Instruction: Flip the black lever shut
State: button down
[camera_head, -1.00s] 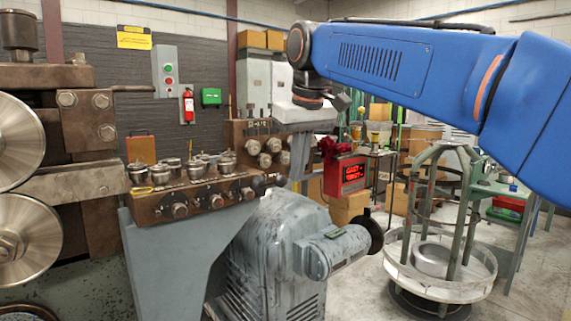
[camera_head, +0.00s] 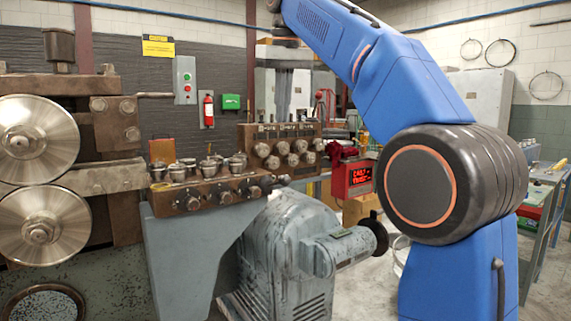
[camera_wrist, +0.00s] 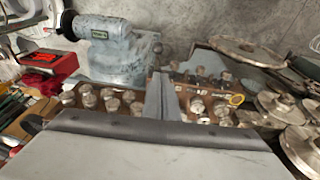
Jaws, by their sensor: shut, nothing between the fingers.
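I cannot make out the black lever for certain in either view. A small dark knob (camera_head: 268,184) shows at the right end of the front roller block (camera_head: 222,196) in the head view; whether it belongs to the lever is unclear. My gripper (camera_wrist: 161,82) is shut and empty in the wrist view, its grey fingers pointing over the rows of rollers (camera_wrist: 110,98). In the head view, my blue arm reaches up and left, with its wrist at the top, above the rear roller block (camera_head: 285,147). Contact with the machine cannot be seen.
Large steel feed discs (camera_head: 38,139) stand at the left. A grey motor (camera_head: 345,248) sits below the roller blocks. A red display box (camera_head: 353,178) stands behind, near my arm. A yellow ring (camera_wrist: 236,100) lies by the rollers.

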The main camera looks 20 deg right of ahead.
dwell(0.3)
send_over(284, 176)
jog(key=x, duration=0.4)
jog(key=s+x, duration=0.1)
jog(key=x, duration=0.2)
jog(key=s+x, duration=0.1)
jog(key=x, duration=0.3)
jog(key=shift+s+a+f, duration=0.15)
jog(key=shift+a+f, duration=0.1)
jog(key=shift+f, duration=0.4)
jog(key=shift+s+d+f, duration=0.1)
jog(key=shift+d+f, duration=0.1)
jog(key=shift+f, duration=0.6)
